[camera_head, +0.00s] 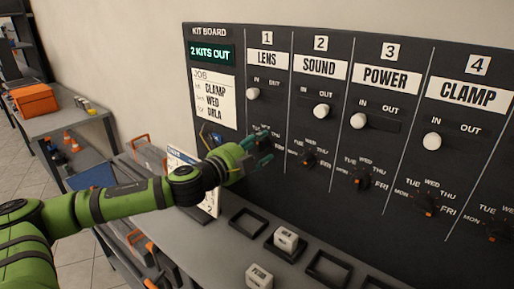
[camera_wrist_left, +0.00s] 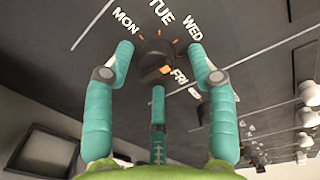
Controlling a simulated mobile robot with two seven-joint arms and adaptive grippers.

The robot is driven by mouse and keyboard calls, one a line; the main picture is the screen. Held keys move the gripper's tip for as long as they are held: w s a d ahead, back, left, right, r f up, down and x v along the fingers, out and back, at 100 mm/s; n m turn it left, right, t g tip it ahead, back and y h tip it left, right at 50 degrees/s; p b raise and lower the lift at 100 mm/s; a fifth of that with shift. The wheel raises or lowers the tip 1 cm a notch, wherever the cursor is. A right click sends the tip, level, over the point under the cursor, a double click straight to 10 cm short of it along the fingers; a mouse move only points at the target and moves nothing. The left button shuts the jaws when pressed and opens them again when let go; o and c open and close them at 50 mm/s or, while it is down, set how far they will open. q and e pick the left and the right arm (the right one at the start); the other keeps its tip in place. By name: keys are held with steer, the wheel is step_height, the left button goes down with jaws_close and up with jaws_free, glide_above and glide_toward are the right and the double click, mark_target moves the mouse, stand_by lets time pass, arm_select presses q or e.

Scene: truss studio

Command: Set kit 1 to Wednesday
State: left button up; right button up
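The kit board (camera_head: 309,181) is a dark wall panel with numbered columns; kit 1 is LENS (camera_head: 267,61), leftmost. Its white slider knob (camera_head: 253,94) sits under IN. My left gripper (camera_head: 263,149) is in front of the kit 1 dial, largely hiding it in the head view. In the left wrist view, the dial (camera_wrist_left: 151,60) is a black knob with an orange mark toward the lower right, on the FRI side. MON, TUE and WED labels show around it. The teal fingers (camera_wrist_left: 163,75) are spread open on both sides of the dial; contact is unclear. My right gripper is not in view.
Other dials, such as SOUND's (camera_head: 309,158) and POWER's (camera_head: 361,178), are to the right. Below are square black frames (camera_head: 248,223) and white blocks (camera_head: 286,240) on a grey ledge. A job card (camera_head: 213,99) reads CLAMP, WED, ORLA. An orange box (camera_head: 34,98) stands at far left.

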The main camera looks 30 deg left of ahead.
arm_select(q)
step_height(320, 180, up, 10)
stand_by(0.6)
